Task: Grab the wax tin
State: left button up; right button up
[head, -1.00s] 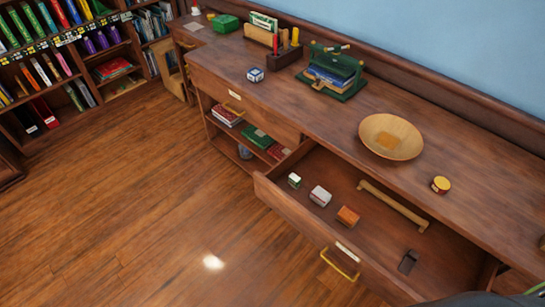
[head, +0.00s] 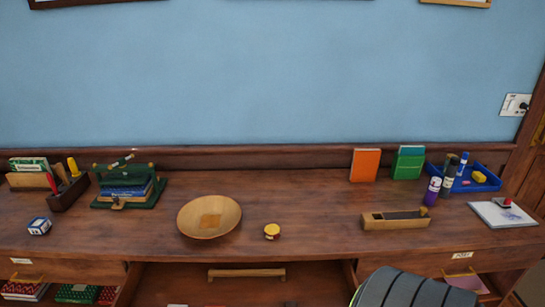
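A small round tin with a yellow lid (head: 272,231) stands on the wooden desk top (head: 320,215), near its front edge; it looks like the wax tin, though no label is readable. It is just right of a wide wooden bowl (head: 209,217) and apart from it. Below, the open drawer (head: 215,288) shows only in part, with a wooden bar (head: 246,273) in it. Neither of my grippers is in view.
A wooden box-like tool (head: 396,219) lies right of the tin. Behind it stand an orange book (head: 365,165) and a green book (head: 408,162). Further right are bottles and a blue tray (head: 480,180). At left are a green press (head: 128,190) and a die (head: 39,226).

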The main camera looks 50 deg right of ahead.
aim_at(271, 230)
jog(key=z, duration=1.65)
jog(key=l, duration=0.25)
jog(key=i+l, duration=0.1)
jog(key=l, duration=0.15)
